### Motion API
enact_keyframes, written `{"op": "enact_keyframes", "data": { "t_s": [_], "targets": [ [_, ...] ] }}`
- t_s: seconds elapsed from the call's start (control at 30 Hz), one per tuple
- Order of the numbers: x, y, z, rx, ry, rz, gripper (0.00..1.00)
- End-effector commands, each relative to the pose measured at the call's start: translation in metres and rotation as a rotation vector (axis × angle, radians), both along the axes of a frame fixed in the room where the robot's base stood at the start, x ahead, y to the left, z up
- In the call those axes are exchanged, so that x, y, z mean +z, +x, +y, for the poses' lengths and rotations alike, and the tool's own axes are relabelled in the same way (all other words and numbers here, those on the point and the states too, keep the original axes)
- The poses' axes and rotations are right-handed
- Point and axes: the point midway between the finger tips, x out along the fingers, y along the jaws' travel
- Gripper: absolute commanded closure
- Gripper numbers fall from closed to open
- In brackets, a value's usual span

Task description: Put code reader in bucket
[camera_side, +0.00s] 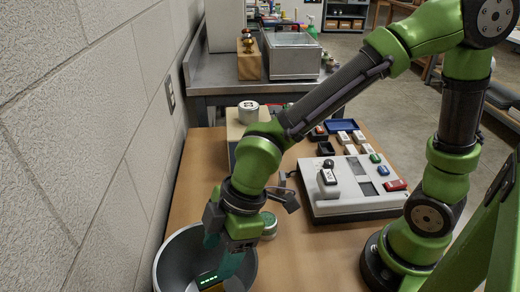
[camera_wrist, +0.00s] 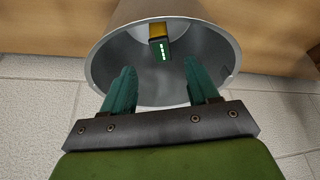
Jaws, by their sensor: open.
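The grey metal bucket (camera_side: 163,265) stands at the near left of the table, beside the wall. Its round rim and inner wall (camera_wrist: 112,62) also show in the wrist view. The code reader (camera_side: 208,281), dark green with a row of lit green dots and a yellow end, is inside the bucket. In the wrist view the code reader (camera_wrist: 160,48) lies beyond my fingertips, apart from them. I cannot tell whether it rests on the bottom. My gripper (camera_side: 222,256) is over the bucket's mouth, pointing down, with its two green fingers (camera_wrist: 159,70) apart and nothing between them.
A grey-white console (camera_side: 350,205) with several coloured blocks stands right of the bucket. A round green-and-white tin (camera_side: 269,224) is close to the bucket's rim. A box with a white roll (camera_side: 248,112) stands behind. The block wall (camera_side: 90,150) is close on the left.

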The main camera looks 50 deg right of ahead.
Motion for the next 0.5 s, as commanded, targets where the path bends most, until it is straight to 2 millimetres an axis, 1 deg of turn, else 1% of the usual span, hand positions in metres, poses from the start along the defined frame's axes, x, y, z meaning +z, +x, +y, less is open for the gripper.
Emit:
{"op": "enact_keyframes", "data": {
  "t_s": [0.03,0.2,0.4,0.47,0.5],
  "targets": [
    [0.010,0.000,-0.004,-0.006,0.000,-0.007,0.41],
    [0.030,-0.004,-0.011,-0.002,-0.002,-0.005,0.41],
    [0.041,-0.007,-0.017,-0.007,-0.001,-0.002,0.41],
    [0.044,-0.004,-0.025,-0.050,-0.008,-0.006,0.41],
    [0.047,-0.001,-0.035,-0.106,-0.014,-0.012,0.41]
  ]
}}
